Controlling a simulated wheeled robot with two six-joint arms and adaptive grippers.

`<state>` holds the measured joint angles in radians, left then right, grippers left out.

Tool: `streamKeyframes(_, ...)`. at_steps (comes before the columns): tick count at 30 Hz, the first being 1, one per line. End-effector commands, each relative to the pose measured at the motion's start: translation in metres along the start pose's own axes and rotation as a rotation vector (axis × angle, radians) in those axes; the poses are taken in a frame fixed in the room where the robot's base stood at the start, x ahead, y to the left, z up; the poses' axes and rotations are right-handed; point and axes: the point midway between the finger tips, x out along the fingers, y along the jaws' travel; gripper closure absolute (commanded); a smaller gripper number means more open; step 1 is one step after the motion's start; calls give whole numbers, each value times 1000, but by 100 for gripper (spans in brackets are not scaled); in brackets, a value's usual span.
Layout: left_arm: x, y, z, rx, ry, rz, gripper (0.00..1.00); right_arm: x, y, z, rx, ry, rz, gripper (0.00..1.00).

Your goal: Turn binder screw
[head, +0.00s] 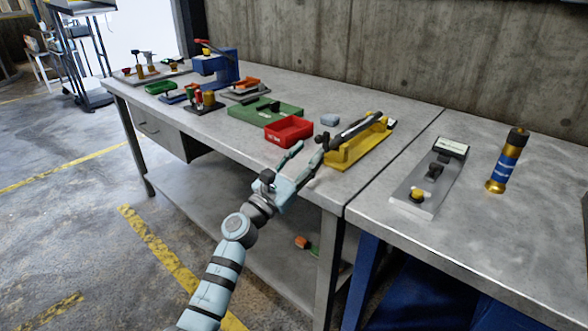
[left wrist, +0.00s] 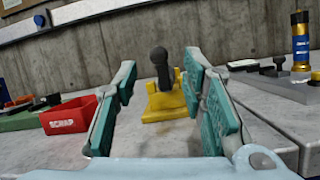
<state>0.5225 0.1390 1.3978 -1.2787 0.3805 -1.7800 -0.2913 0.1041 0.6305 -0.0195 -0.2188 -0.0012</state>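A yellow fixture (head: 352,149) with a long dark lever (head: 358,128) along its top sits near the corner of the workbench. In the left wrist view the yellow fixture (left wrist: 166,105) and its upright dark handle (left wrist: 160,66) appear between my finger pads, beyond them. I cannot make out a separate screw on it. My left gripper (head: 309,152) is open and empty at the bench's front edge, just short of the fixture. Its two teal-padded fingers are spread in the left wrist view (left wrist: 161,78). My right gripper is in neither view.
A red bin (head: 289,131) stands just left of the fixture, with a green tray (head: 262,109) behind it. A metal control plate (head: 428,185) and a blue-and-gold cylinder (head: 507,162) occupy the right table. A concrete wall (head: 400,50) runs behind.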

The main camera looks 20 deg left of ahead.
Motion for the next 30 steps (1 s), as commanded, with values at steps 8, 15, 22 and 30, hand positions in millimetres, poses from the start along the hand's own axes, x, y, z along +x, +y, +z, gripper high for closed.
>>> streamKeyframes(8, -73, -1, -1, 1, 3, -1, 62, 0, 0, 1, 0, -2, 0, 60)
streamKeyframes(15, -89, -1, 0, 0, 0, -2, 62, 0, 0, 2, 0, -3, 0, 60)
streamKeyframes(22, -88, -1, 0, 0, 0, -1, 62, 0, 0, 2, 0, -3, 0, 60)
streamKeyframes(30, -91, 16, -12, -385, 13, 73, 62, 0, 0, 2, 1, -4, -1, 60)
